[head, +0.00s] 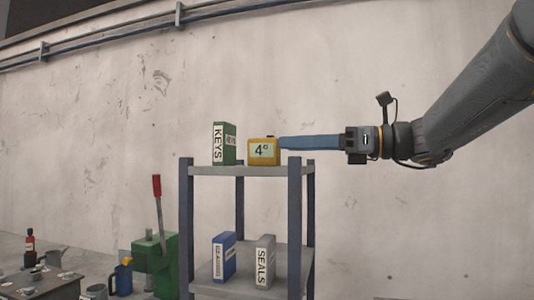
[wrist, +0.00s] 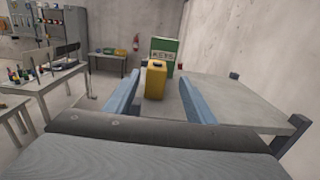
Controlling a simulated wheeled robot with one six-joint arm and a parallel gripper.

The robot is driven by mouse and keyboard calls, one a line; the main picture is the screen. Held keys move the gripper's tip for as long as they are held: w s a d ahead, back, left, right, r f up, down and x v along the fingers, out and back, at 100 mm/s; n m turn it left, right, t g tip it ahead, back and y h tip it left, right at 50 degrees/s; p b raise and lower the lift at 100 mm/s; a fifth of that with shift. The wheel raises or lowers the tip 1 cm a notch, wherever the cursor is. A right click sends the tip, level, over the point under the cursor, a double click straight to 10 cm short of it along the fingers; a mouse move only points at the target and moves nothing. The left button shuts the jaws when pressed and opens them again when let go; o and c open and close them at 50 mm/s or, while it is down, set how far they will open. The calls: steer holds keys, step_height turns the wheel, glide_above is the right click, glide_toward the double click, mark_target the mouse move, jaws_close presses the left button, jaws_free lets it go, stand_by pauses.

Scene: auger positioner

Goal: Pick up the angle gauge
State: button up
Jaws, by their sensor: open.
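The angle gauge (head: 263,152) is a small yellow box with a display reading 4° in the head view. It stands upright on the top shelf (head: 222,171) of a rack. It also shows in the wrist view (wrist: 155,80), between and just beyond my two blue fingers. My gripper (head: 284,142) comes in level from the right, its fingertips close to the gauge's right side. In the wrist view my gripper (wrist: 158,92) is open and empty. Whether a finger touches the gauge cannot be told.
A green KEYS box (head: 224,144) stands just left of the gauge, and behind it in the wrist view (wrist: 164,52). Blue (head: 224,257) and grey SEALS (head: 265,262) boxes stand on the lower shelf. Rack posts (head: 307,164) rise at the corners. A wall is behind.

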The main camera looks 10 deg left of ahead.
mark_target(264, 143)
steer(key=a+p, duration=0.1)
steer(key=a, duration=0.2)
steer(key=a+p, duration=0.1)
steer(key=a, duration=0.2)
steer(key=shift+s+a+r+p, duration=0.1)
steer(key=shift+r+p, duration=0.1)
steer(key=shift+p, duration=0.2)
steer(key=shift+a+f, duration=0.1)
steer(key=shift+a, duration=0.5)
steer(key=shift+c, duration=0.4)
jaws_close()
